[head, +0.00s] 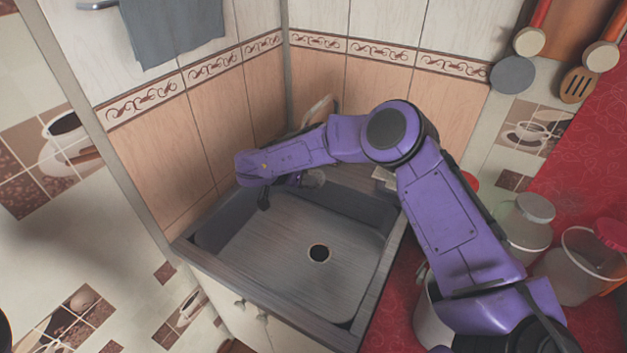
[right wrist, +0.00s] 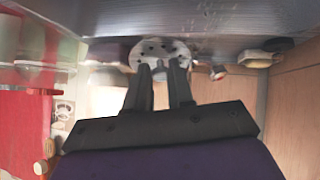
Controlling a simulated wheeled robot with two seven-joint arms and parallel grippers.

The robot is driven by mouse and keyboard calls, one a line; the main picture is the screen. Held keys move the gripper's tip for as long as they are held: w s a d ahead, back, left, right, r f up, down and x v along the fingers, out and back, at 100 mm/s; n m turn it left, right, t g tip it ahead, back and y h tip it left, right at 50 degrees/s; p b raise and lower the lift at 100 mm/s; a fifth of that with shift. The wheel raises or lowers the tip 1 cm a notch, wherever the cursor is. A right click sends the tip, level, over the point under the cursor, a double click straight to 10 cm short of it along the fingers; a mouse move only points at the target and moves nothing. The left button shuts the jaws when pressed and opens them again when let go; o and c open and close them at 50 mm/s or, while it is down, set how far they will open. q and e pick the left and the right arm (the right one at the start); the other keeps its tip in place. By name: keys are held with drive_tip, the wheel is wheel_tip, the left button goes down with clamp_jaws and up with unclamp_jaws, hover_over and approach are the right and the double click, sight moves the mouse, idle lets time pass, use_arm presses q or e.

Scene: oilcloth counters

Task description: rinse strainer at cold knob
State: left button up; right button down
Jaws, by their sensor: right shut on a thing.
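My right gripper (right wrist: 165,72) is shut on the strainer (right wrist: 150,51), a pale round disc with small holes, gripped at its middle stub. In the head view my purple right arm reaches in from the right across the sink (head: 270,235), its hand over the back left of the basin. A small grey rounded piece (head: 313,179) shows beside the hand; I cannot tell whether it is the strainer or a fitting. The pale tap spout (head: 322,108) is partly hidden behind my arm. I cannot make out the cold knob. My left gripper is out of view.
The basin's drain hole (head: 319,253) is uncovered. A lidded jar (head: 527,225) and a clear container (head: 580,265) stand on the red counter at right. Tiled walls close in the sink's back and left. The front of the basin is clear.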

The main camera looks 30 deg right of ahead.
sight(317, 190)
drive_tip(key=s+p, duration=0.1)
drive_tip(key=s+a+p, duration=0.1)
drive_tip(key=s+p, duration=0.1)
drive_tip(key=shift+s+a+r, duration=0.2)
drive_tip(key=shift+s+a, duration=0.1)
drive_tip(key=shift+a, duration=0.05)
drive_tip(key=s, duration=0.1)
drive_tip(key=s+a+p, duration=0.1)
drive_tip(key=s+p, duration=0.1)
drive_tip(key=shift+s+a+f, duration=0.2)
drive_tip(key=shift+s+a, duration=0.1)
drive_tip(key=shift+a, duration=0.05)
drive_tip(key=shift+r, duration=0.1)
idle(0.9)
